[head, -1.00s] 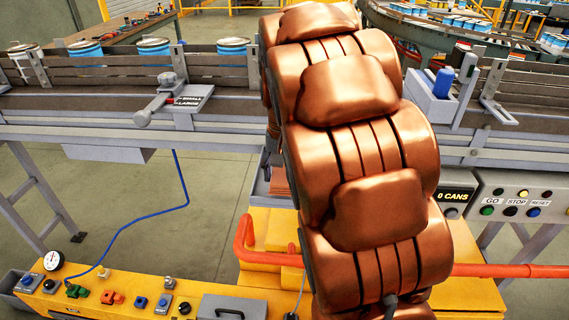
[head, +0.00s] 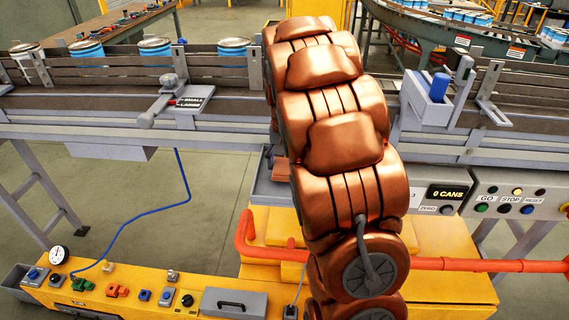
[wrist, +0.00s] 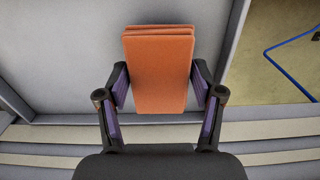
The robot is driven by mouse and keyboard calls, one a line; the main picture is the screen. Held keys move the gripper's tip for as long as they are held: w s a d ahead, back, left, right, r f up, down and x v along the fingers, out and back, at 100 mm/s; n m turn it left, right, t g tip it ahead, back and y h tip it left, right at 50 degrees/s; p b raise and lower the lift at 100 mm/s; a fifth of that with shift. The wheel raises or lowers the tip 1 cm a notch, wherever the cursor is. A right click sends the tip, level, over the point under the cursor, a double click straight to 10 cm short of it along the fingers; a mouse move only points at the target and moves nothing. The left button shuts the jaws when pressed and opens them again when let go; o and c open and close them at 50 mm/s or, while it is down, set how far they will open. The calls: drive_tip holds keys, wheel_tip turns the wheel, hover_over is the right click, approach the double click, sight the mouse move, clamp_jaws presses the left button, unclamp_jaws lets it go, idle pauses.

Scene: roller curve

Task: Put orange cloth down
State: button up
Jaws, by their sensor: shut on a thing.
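The orange cloth (wrist: 160,75) is a folded, flat rectangular block in the wrist view. My gripper (wrist: 160,88) is shut on it, one purple-padded finger against each long side. The cloth is over a plain grey surface (wrist: 60,60) with a raised edge; I cannot tell whether it touches that surface. A small reddish-brown patch shows just left of the arm, above a grey tray (head: 268,188), and may be part of the cloth.
A conveyor (head: 90,105) with blue-banded cans (head: 155,46) runs behind my arm. A yellow bench (head: 150,278) with valves and a gauge is in front. An orange pipe (head: 460,264) and a button panel (head: 515,197) are at right. A blue hose (head: 186,185) hangs at left.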

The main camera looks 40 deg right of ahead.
sight(285, 163)
drive_tip(key=shift+f, duration=0.75)
drive_tip(key=shift+f, duration=0.15)
drive_tip(key=o, duration=1.2)
wheel_tip(285, 163, up, 11)
drive_tip(key=b, duration=0.3)
drive_tip(key=shift+r+b, duration=0.3)
drive_tip(key=shift+r, duration=0.4)
drive_tip(key=shift+s, duration=0.1)
